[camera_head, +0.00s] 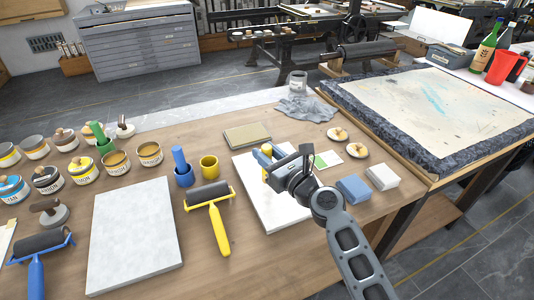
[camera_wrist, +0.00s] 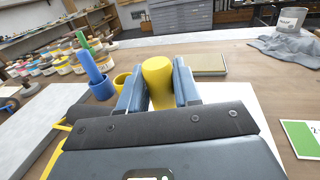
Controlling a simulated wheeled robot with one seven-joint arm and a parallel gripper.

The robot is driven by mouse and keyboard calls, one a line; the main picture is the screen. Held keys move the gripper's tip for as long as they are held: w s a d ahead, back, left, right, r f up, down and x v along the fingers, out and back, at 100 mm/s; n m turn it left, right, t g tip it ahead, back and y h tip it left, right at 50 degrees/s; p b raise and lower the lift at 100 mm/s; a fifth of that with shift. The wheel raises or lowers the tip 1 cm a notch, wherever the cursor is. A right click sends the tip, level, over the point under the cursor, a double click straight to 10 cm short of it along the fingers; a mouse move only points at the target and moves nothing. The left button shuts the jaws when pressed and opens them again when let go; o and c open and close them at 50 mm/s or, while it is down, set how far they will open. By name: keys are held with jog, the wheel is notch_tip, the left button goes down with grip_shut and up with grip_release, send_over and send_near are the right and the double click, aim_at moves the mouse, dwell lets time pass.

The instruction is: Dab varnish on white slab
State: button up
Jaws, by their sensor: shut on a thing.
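My gripper (camera_head: 276,162) is shut on a yellow dabber (camera_head: 266,151), held roughly upright over the white slab (camera_head: 275,208). In the wrist view the dabber (camera_wrist: 158,80) stands between the two blue-grey fingers (camera_wrist: 158,88). Its lower end is hidden, so I cannot tell whether it touches the slab. The empty yellow cup (camera_head: 209,167) stands left of the slab. A blue cup (camera_head: 184,178) beside it holds a blue dabber (camera_head: 179,158). A green dabber (camera_head: 98,133) stands in a green cup among the tins. A larger pale grey marbled slab (camera_head: 133,240) lies at the left.
A yellow-handled roller (camera_head: 211,200) lies between the slabs. A tan block (camera_head: 247,136) lies behind the white slab; a green-and-white card (camera_head: 327,160), blue sponge (camera_head: 353,189) and white block (camera_head: 382,177) lie to its right. Several tins (camera_head: 116,162) stand at left.

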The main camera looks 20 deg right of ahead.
jog(key=shift+f+b, duration=0.4)
jog(key=shift+f, duration=0.25)
dwell(1.5)
notch_tip(320, 180, up, 7)
jog(key=p, duration=0.7)
jog(key=shift+r, duration=0.15)
